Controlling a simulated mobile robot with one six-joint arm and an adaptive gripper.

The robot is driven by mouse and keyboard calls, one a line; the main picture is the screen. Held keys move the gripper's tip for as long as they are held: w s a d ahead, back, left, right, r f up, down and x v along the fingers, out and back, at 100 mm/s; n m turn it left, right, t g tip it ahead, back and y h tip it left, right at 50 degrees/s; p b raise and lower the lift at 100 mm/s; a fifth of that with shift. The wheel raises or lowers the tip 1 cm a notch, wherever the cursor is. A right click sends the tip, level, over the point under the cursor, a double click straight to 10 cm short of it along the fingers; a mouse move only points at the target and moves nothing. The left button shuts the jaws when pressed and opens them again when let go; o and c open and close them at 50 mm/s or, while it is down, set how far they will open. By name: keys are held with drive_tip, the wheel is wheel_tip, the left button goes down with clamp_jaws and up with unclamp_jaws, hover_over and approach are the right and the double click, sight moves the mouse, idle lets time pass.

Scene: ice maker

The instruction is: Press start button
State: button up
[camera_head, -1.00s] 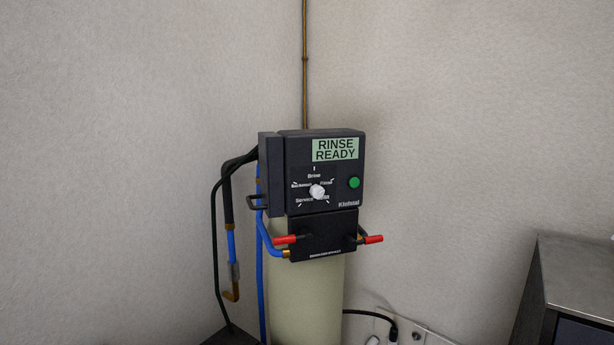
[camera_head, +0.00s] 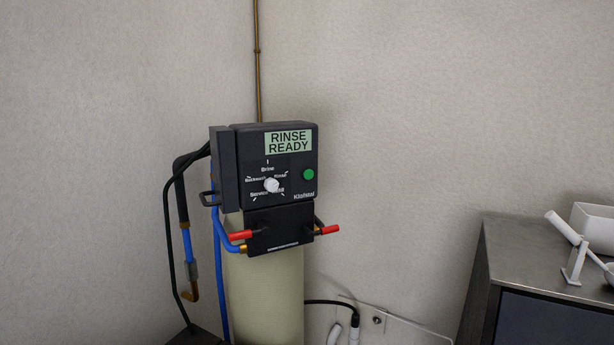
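The green round button (camera_head: 308,174) is on the right of the black control head (camera_head: 222,170), below the display (camera_head: 288,142). The display reads "RINSE READY". A white knob (camera_head: 271,185) sits left of the button, ringed by labels such as Brine, Rinse, Service and Backwash. The head stands on a pale cylindrical tank (camera_head: 265,295). Nothing covers the button. My gripper is not in view.
Red-handled levers (camera_head: 330,229) stick out at both sides below the head. Blue and black hoses (camera_head: 188,240) hang at its left. A dark metal cabinet (camera_head: 540,250) with white items (camera_head: 575,262) on top stands at right. Walls close the corner behind.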

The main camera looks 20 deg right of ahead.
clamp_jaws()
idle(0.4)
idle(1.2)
